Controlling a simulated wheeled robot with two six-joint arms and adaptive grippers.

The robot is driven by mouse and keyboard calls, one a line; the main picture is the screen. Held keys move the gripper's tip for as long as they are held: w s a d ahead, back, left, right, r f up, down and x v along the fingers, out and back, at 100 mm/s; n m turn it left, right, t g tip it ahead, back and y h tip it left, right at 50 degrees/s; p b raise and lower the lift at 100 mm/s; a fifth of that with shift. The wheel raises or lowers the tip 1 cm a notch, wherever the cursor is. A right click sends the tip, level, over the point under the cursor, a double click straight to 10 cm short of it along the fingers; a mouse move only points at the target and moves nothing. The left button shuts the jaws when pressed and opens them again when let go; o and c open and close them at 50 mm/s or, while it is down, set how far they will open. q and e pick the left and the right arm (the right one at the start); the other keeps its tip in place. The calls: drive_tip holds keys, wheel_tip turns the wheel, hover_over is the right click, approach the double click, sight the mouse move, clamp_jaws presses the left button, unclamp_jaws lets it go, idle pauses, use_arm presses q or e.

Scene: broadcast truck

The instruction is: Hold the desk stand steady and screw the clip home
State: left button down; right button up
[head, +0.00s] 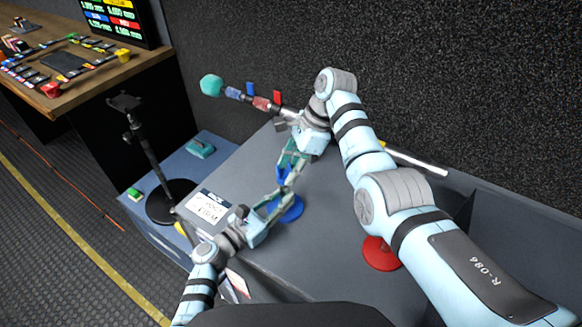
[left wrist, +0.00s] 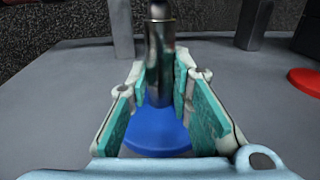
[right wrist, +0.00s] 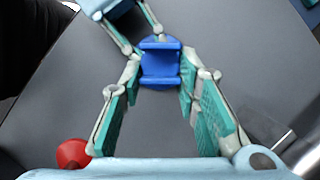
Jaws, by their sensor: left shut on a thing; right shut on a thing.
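The desk stand has a round blue base (head: 291,211) on the grey desk top. Its metal post (left wrist: 160,65) rises upright from the blue base (left wrist: 157,132) in the left wrist view. My left gripper (head: 279,197) is shut around the post, low above the base. The blue clip (head: 283,174) is above the post; in the right wrist view the clip (right wrist: 160,64) shows from above between the fingertips. My right gripper (head: 286,165) points down and is shut on the clip. The joint between clip and post is hidden by the fingers.
A second stand with a red base (head: 380,254) is partly behind my right arm. A printed card (head: 208,208) lies left of my left gripper. A microphone with a teal head (head: 211,85) is at the back. A black floor stand (head: 150,155) is at the left.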

drive_tip(key=shift+f, duration=0.55)
drive_tip(key=shift+m, duration=0.3)
drive_tip(key=m, duration=0.1)
drive_tip(key=m+t, duration=0.1)
drive_tip(key=m, duration=0.1)
drive_tip(key=shift+s+a+f, duration=0.1)
drive_tip(key=shift+s, duration=0.2)
drive_tip(key=m+t, duration=0.1)
drive_tip(key=m, duration=0.2)
drive_tip(key=shift+s, duration=0.2)
drive_tip(key=o, duration=1)
